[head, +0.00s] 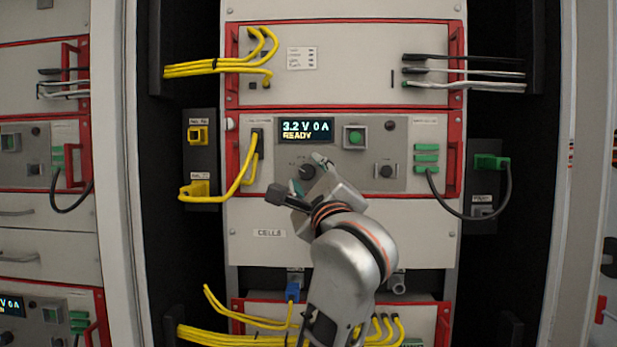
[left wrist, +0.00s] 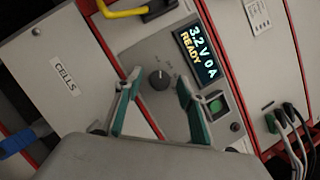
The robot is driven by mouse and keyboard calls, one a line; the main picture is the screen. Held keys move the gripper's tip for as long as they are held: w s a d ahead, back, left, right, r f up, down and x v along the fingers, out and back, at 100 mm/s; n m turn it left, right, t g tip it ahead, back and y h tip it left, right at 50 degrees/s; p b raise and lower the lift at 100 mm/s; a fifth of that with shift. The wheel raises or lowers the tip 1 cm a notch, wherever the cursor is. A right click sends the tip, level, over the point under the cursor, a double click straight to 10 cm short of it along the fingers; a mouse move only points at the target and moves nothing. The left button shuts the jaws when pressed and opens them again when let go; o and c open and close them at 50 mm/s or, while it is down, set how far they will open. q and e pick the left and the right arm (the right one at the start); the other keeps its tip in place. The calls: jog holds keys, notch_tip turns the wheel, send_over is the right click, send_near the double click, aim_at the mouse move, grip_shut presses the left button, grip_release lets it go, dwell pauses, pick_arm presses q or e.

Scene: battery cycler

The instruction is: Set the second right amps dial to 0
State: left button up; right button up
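The cycler panel in front of me has a display (head: 305,130) reading 3.2 V 0 A, READY. Below it is a round black dial (head: 308,171); its small markings are too blurred to read. The dial (left wrist: 160,79) also shows in the left wrist view, with a pale pointer mark. My left gripper (head: 306,174) is open in front of the panel, its green-padded fingers on either side of the dial. In the left wrist view the dial shows between the fingers (left wrist: 158,88), which look empty; contact cannot be told. My right gripper is not in view.
Yellow cables (head: 240,180) hang at left, a dark cable (head: 470,214) at right. Red handles flank the panel. A similar rack (head: 40,150) stands at far left.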

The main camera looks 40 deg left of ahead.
pick_arm(q)
jog(key=shift+d, duration=0.1)
jog(key=v, duration=0.7)
jog(key=shift+s, duration=0.15)
jog(key=shift+f, duration=0.15)
dwell(0.4)
